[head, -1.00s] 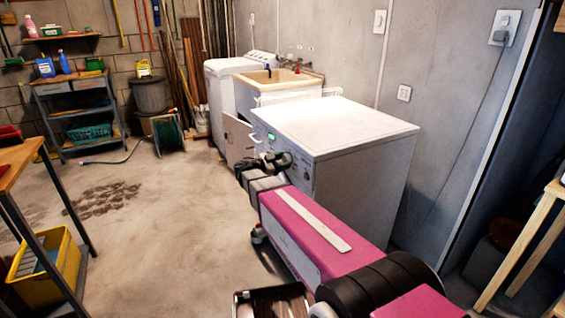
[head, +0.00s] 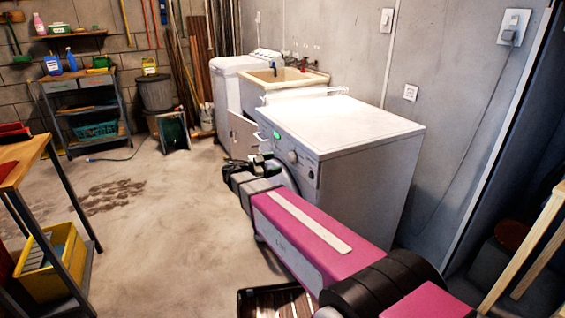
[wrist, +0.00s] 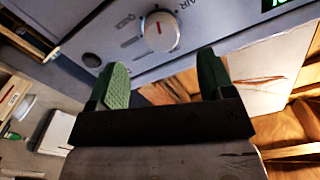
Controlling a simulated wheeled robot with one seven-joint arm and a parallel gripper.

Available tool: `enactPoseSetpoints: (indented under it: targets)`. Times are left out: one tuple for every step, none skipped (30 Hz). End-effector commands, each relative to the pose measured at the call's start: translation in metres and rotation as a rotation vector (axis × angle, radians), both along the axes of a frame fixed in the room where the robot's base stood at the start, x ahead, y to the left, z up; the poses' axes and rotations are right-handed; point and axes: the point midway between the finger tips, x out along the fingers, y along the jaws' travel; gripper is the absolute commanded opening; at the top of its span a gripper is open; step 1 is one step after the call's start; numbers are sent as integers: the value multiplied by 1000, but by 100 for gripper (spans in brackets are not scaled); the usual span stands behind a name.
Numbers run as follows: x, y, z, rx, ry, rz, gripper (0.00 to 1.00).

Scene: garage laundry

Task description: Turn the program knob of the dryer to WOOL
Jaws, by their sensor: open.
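The dryer (head: 365,185) is the white front-loading machine right of centre in the head view. Its program knob (wrist: 160,31) is a round white dial with a red pointer line, at the top of the wrist view. It also shows in the head view as a small round knob (head: 292,157) on the front panel. Printed labels beside the knob are partly cut off, and I cannot make out WOOL. My gripper (wrist: 162,82) is open and empty, its two green pads apart below the knob in the wrist view and not touching it. In the head view my gripper (head: 262,163) is in front of the panel.
A green display (head: 277,136) is lit on the panel. Left of the dryer stand a sink (head: 285,77) and a white washer (head: 228,85). A workbench (head: 22,165) with a yellow bin (head: 55,265) is at the left. The floor between is clear.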

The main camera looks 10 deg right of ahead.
Motion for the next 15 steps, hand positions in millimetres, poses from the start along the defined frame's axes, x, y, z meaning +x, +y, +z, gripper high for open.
enactPoseSetpoints:
  targets:
    - [-2, 9, 0, 0, 0, 2, 75]
    - [-4, 13, 0, 1, 0, 1, 75]
    - [-6, 19, 0, 1, 0, 1, 75]
    - [-7, 22, 0, 1, 0, 2, 75]
    - [-8, 25, 0, 1, 0, 2, 75]
    - [-9, 29, 0, 2, 1, 1, 75]
    - [-10, 31, 0, 2, 1, 1, 75]
    - [-11, 33, 0, 1, 0, -1, 75]
    - [-11, 35, 0, 1, 0, -1, 75]
    - [-12, 36, 0, 1, 0, -1, 75]
    - [-12, 37, 0, 1, 0, -1, 75]
    - [-13, 38, 0, 1, 0, -1, 75]
    - [-13, 38, 0, 1, 0, -1, 75]
    - [-13, 38, 0, 1, 0, -1, 75]
    - [-13, 38, 0, 1, 0, -1, 75]
